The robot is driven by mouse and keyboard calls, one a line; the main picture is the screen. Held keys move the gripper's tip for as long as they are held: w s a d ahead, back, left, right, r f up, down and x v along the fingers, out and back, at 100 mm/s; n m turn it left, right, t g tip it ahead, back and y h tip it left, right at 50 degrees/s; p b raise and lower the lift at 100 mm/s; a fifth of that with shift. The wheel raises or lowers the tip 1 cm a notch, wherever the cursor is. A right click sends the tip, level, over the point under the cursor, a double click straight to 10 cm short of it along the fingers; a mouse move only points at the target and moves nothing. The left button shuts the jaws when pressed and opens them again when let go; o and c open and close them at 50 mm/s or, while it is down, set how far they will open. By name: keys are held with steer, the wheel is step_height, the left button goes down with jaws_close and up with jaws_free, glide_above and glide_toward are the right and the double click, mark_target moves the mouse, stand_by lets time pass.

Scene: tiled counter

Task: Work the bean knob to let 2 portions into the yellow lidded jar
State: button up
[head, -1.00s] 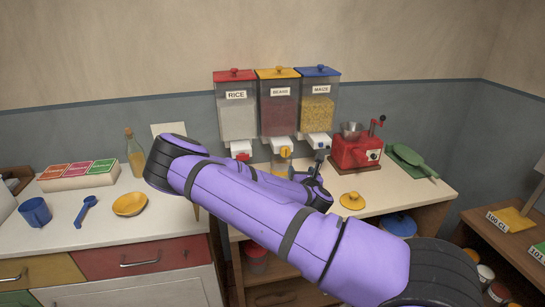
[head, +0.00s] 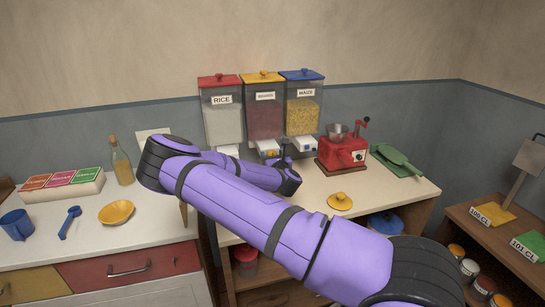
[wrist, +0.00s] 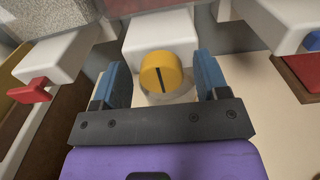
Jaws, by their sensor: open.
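The bean dispenser (head: 265,111), with a yellow lid and a BEANS label, hangs on the wall between the rice and maize ones. Its round yellow knob (wrist: 155,72), with a dark upright slot, shows in the wrist view on a white spout housing (wrist: 155,30). My gripper (wrist: 162,62) is open, with one blue finger on each side of the knob and visible gaps between. In the head view my gripper (head: 276,151) is partly hidden by my arm. A pale round rim (wrist: 170,97) below the knob may be the jar. A yellow lid (head: 340,201) lies on the counter.
The rice dispenser (head: 222,112) with its red knob (wrist: 30,90) is left, the maize dispenser (head: 303,105) right. A red grinder (head: 342,148) and green scoop (head: 395,158) stand further right. The counter around the yellow lid is clear.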

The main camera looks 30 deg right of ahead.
steer(key=shift+w, duration=0.2)
steer(key=c, duration=0.9)
steer(key=shift+m, duration=0.3)
